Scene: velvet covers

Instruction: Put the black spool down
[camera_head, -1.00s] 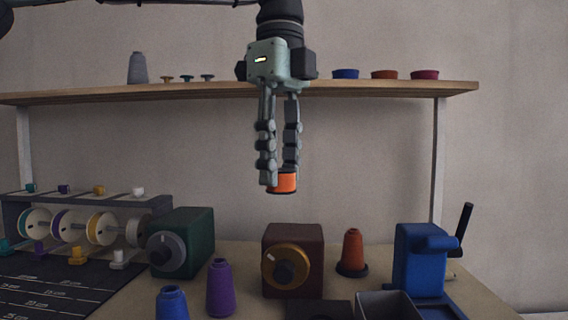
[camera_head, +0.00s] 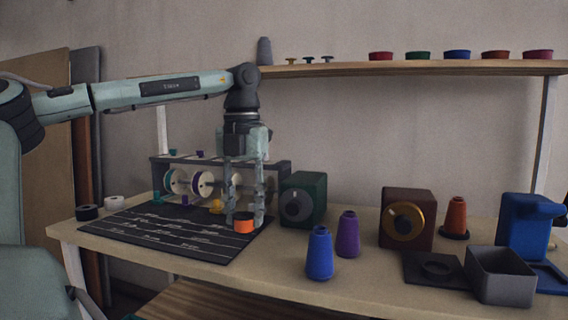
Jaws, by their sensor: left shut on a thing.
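My left gripper (camera_head: 244,215) points straight down and is shut on a small spool (camera_head: 244,226) with black rims and an orange middle. The spool is low over the right part of the dark mat (camera_head: 165,242) with white lines. I cannot tell whether it touches the mat. A separate black roll (camera_head: 87,212) lies at the table's left end, beside a white roll (camera_head: 114,202). My right gripper is not in view.
A rack (camera_head: 280,170) with several white-flanged reels stands behind the mat. A green box with a dial (camera_head: 303,200) is close right of the gripper. Blue (camera_head: 319,255) and purple (camera_head: 348,236) cones stand farther right. The mat's front left is clear.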

